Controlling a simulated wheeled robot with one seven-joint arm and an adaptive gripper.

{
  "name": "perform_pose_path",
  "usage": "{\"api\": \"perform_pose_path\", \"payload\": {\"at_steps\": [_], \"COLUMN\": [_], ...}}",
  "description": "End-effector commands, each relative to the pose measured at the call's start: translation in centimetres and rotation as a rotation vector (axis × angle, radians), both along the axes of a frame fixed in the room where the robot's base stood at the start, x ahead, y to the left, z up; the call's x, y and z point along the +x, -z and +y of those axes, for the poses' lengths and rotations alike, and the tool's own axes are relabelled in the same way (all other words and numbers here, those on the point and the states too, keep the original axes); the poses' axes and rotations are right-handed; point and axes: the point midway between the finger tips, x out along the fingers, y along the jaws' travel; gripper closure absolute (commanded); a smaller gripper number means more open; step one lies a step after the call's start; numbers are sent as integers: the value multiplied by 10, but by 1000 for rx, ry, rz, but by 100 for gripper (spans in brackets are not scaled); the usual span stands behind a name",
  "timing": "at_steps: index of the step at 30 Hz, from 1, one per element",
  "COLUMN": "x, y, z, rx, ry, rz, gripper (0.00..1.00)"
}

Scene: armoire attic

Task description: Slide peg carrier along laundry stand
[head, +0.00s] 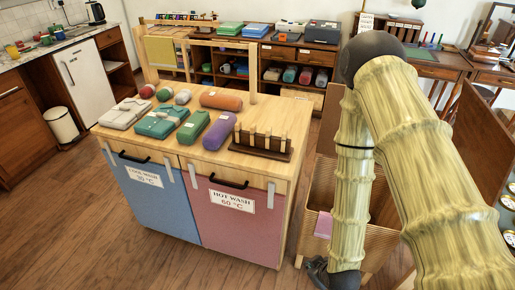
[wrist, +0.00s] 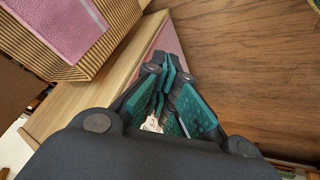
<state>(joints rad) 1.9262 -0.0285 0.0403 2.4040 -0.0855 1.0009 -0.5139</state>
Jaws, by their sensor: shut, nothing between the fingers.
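The peg carrier (head: 261,145), a dark brown wooden rack with several upright pale pegs, stands on the right part of the laundry stand's top. The laundry stand (head: 262,116) is a pale wooden cabinet with a blue "cool wash" front and a pink "hot wash" front. My gripper (wrist: 166,72) shows in the wrist view with its teal finger pads close together, shut and empty. In the head view it is low at the bottom, right of the stand and well below its top, mostly cut off by the edge. The peg carrier is not recognisable in the wrist view.
Rolled and folded cloths, including a purple roll (head: 220,131) and an orange roll (head: 221,101), lie left of and behind the carrier. A ribbed wooden basket (head: 308,225) with a pink cloth (head: 323,225) stands right of the stand, close to my arm. Open floor lies front left.

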Motion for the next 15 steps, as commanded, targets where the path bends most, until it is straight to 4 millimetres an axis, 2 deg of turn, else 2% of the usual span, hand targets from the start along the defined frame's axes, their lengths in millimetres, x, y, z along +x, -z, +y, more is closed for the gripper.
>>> {"api": "perform_pose_path", "payload": {"at_steps": [1, 3, 5, 6, 9, 12, 15], "x": [32, 69, 98, 116, 153, 179, 195], "y": [-8, -30, -52, -68, -110, -153, -190], "z": [13, 31, 46, 55, 80, 103, 121], "rx": [-29, -83, -138, -181, -297, -423, -538], "ry": [-99, -231, -338, -402, -549, -661, -736], "rz": [-108, -255, -383, -470, -683, -880, -1039], "gripper": [100, 100, 100, 100, 100, 100, 100]}}
